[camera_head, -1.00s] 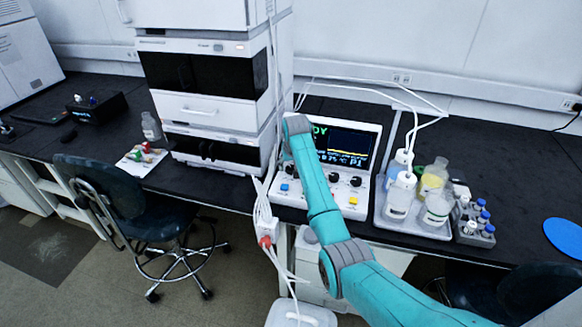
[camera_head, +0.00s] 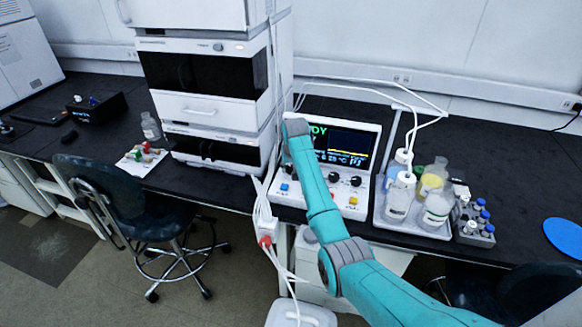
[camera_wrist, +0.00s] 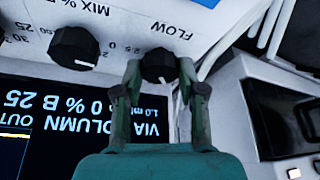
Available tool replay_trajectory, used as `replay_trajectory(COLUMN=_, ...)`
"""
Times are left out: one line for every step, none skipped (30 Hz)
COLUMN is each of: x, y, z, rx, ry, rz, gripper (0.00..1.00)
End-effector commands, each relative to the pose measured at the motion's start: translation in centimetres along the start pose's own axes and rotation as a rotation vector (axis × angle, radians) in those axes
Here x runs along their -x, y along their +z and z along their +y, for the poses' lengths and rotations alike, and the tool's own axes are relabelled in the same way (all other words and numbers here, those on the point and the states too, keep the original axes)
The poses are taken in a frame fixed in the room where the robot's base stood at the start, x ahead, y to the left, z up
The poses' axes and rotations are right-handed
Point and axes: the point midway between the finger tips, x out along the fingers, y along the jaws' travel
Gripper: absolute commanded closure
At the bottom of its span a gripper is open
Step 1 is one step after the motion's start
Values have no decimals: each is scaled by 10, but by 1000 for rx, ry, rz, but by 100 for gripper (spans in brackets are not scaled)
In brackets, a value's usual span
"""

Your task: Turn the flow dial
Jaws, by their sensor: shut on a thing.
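The flow dial is a black knob (camera_wrist: 159,65) below the printed word FLOW on the white control panel (camera_wrist: 120,25), in the wrist view, which shows the panel upside down. My gripper (camera_wrist: 160,75) is shut on this knob, one finger on each side. A white pointer mark shows on the knob's lower edge. In the head view, my arm covers the flow dial and the gripper at the left part of the control unit (camera_head: 362,211). The unit's screen (camera_head: 350,141) is lit and partly hidden by my arm.
A second black knob (camera_wrist: 74,47), marked MIX %, sits beside the flow dial. White cables hang left of the unit. A tray of bottles (camera_head: 418,229) stands right of it, beside a vial rack (camera_head: 476,236). The chromatography stack (camera_head: 205,82) rises close on the left.

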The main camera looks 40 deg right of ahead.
Motion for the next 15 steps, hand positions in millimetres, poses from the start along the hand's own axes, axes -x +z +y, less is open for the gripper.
replay_trajectory(x=0, y=0, z=-1, rx=-12, ry=5, rz=-1, gripper=95)
replay_trajectory(x=0, y=0, z=-1, rx=-22, ry=10, rz=-1, gripper=95)
replay_trajectory(x=0, y=0, z=-1, rx=-37, ry=16, rz=-1, gripper=95)
replay_trajectory(x=0, y=0, z=-1, rx=-51, ry=22, rz=-1, gripper=95)
replay_trajectory(x=0, y=0, z=-1, rx=-65, ry=28, rz=-1, gripper=95)
replay_trajectory(x=0, y=0, z=-2, rx=-88, ry=37, rz=-1, gripper=95)
replay_trajectory(x=0, y=0, z=-2, rx=-107, ry=46, rz=-1, gripper=95)
replay_trajectory(x=0, y=0, z=-2, rx=-126, ry=53, rz=-1, gripper=95)
replay_trajectory(x=0, y=0, z=-2, rx=-154, ry=65, rz=-2, gripper=95)
replay_trajectory(x=0, y=0, z=-2, rx=-175, ry=74, rz=-2, gripper=95)
replay_trajectory(x=0, y=1, z=-2, rx=-197, ry=84, rz=-2, gripper=95)
replay_trajectory(x=-1, y=1, z=-3, rx=-227, ry=96, rz=-3, gripper=95)
replay_trajectory(x=-1, y=1, z=-3, rx=-250, ry=106, rz=-3, gripper=95)
replay_trajectory(x=-1, y=1, z=-3, rx=-273, ry=115, rz=-3, gripper=95)
replay_trajectory(x=-1, y=0, z=-4, rx=-303, ry=127, rz=-3, gripper=95)
